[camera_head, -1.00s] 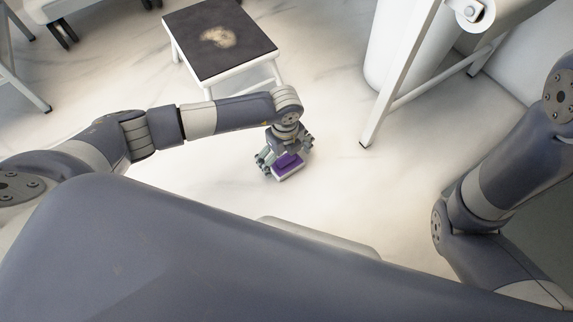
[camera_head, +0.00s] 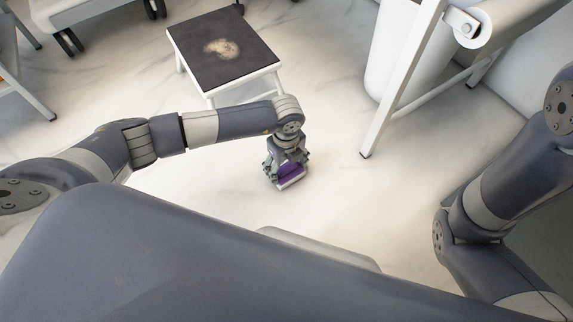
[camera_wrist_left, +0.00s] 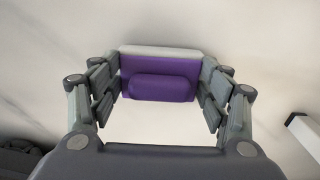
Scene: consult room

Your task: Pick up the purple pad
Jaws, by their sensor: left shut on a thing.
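The purple pad (camera_head: 290,173) is a small purple block with a raised purple grip and a white layer along one side. It is between the fingers of my left gripper (camera_head: 287,170), over the pale floor. In the left wrist view the pad (camera_wrist_left: 160,88) spans the gap between the fingers of the left gripper (camera_wrist_left: 161,82), which press on its two ends. I cannot tell how far the pad is above the floor. My right arm shows at the right edge of the head view, but its gripper is out of view.
A step stool (camera_head: 222,50) with a dark, stained top stands just beyond my left arm. A white metal frame (camera_head: 404,80) with a paper roll stands to the right. Pale marbled floor (camera_head: 335,195) around the gripper is clear. Wheeled furniture legs (camera_head: 70,40) are at upper left.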

